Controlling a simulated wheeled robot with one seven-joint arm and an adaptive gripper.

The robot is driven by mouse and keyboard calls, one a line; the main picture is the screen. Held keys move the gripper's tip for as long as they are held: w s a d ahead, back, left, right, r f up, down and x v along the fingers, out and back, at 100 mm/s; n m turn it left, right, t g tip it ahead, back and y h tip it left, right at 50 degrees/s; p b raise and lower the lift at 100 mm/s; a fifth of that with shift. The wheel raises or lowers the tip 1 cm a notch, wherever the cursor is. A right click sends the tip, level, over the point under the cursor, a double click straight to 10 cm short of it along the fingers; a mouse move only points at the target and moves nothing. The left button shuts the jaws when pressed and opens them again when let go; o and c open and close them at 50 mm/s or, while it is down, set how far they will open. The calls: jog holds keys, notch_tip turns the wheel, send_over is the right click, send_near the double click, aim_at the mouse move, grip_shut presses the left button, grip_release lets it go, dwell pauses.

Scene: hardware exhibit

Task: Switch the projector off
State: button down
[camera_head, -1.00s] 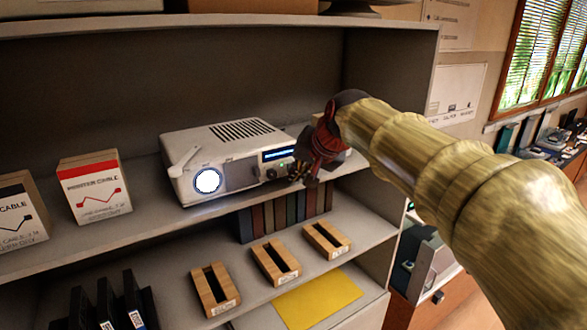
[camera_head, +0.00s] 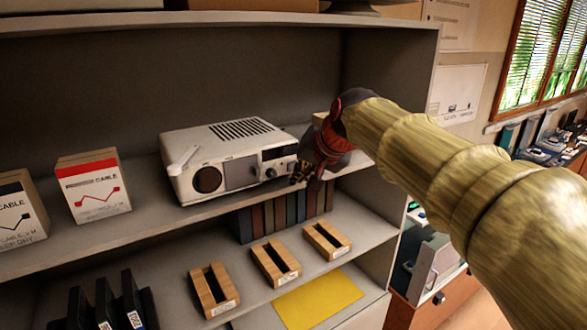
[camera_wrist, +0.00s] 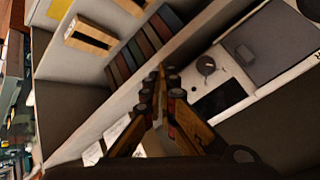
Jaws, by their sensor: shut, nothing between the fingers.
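The white projector (camera_head: 226,158) stands on the middle shelf. Its round lens (camera_head: 208,179) is dark and its small front display (camera_head: 279,153) is unlit. My gripper (camera_head: 302,178) is at the right end of the projector's front, and it hides part of that end in the head view. In the wrist view the projector's front panel (camera_wrist: 262,75) shows a round dark knob (camera_wrist: 207,66) and a dark display (camera_wrist: 220,99). My gripper (camera_wrist: 160,75) is shut and empty there, its fingertips just beside the knob; whether they touch the panel I cannot tell.
Cable boxes (camera_head: 93,186) stand left of the projector on the same shelf. Below are a row of books (camera_head: 287,214), wooden holders (camera_head: 275,262) and a yellow sheet (camera_head: 317,298). The shelf's right side wall (camera_head: 400,95) is close to my arm.

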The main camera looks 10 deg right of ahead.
jog(key=s, duration=0.2)
jog(key=s+d+b, duration=0.1)
jog(key=s+b, duration=0.1)
jog(key=s, duration=0.1)
jog(key=shift+s+d, duration=0.35)
jog(key=shift+d, duration=0.05)
jog(key=s+f+n+g+b, duration=0.1)
jog(key=s+f+b, duration=0.5)
jog(key=f, duration=0.8)
jog(key=s+f+n+g+h+b, duration=0.1)
jog(key=s+f+n+b, duration=0.1)
jog(key=s+f+b, duration=0.5)
jog(key=s+f+n+g+b, duration=0.1)
jog(key=s+f+n+b, duration=0.1)
jog(key=s+f+b, duration=0.5)
jog(key=s+f, duration=0.3)
jog(key=f, duration=0.4)
jog(key=s+f, duration=0.3)
jog(key=f, duration=0.4)
jog(key=shift+s+a+f+h, duration=0.15)
jog(key=shift+s+f+h, duration=0.05)
jog(key=shift+h, duration=0.2)
